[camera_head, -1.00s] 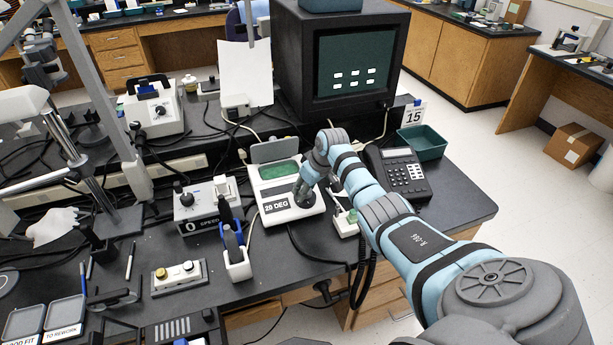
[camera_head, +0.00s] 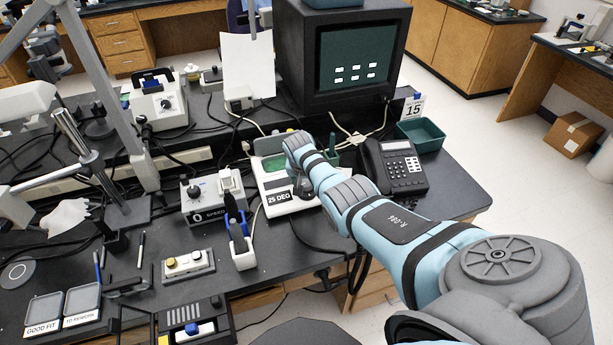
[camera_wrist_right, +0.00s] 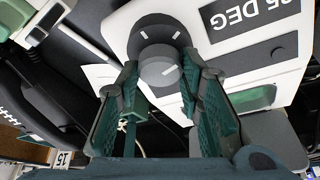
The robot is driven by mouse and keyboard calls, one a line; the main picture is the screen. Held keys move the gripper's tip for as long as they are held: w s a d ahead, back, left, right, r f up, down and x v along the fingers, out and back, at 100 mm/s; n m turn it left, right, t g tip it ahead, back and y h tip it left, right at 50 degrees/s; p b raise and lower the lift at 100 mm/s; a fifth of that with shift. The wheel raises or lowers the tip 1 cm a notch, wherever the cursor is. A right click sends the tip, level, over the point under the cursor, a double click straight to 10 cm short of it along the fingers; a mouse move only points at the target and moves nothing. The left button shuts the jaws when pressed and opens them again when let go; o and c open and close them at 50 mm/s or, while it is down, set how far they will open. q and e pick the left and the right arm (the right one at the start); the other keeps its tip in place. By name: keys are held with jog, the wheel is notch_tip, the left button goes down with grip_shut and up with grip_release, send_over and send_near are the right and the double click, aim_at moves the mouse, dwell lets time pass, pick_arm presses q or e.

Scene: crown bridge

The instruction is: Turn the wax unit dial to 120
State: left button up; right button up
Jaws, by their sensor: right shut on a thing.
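The wax unit (camera_head: 296,208) is a white box with a green pan on top, right of the bench's middle. Its front label (camera_head: 279,197) reads 25 DEG. The wax unit dial (camera_wrist_right: 158,48) is a dark round knob with a light pointer line, seen in the right wrist view beside the upside-down label. My right gripper (camera_wrist_right: 160,76) is shut on the dial, one green finger on each side of it. In the head view my right arm and hand hide most of the dial. My left gripper is not in view.
A black telephone (camera_head: 395,167) and a green bin (camera_head: 420,136) stand right of the wax unit. A grey speed control box (camera_head: 212,199) and a blue-and-white tool holder (camera_head: 240,245) stand to its left. A large dark monitor (camera_head: 300,60) is behind. Cables lie between them.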

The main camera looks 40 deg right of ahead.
jog(key=shift+w+f+m+b, duration=0.1)
jog(key=shift+w+m+b, duration=0.05)
jog(key=shift+m+b, duration=0.3)
jog(key=m+b, duration=0.2)
jog(key=b, duration=0.1)
jog(key=m+g+h+b, duration=0.1)
jog(key=m+b, duration=0.1)
jog(key=b, duration=0.1)
jog(key=shift+f+m+g+b, duration=0.1)
jog(key=shift+m+g+b, duration=0.2)
jog(key=shift+m, duration=0.05)
jog(key=shift+r+m+g+b, duration=0.25)
jog(key=shift+m+g+b, duration=0.15)
jog(key=shift+m+b, duration=0.5)
jog(key=o, duration=1.2)
jog(key=shift+c, duration=0.2)
jog(key=v, duration=1.2)
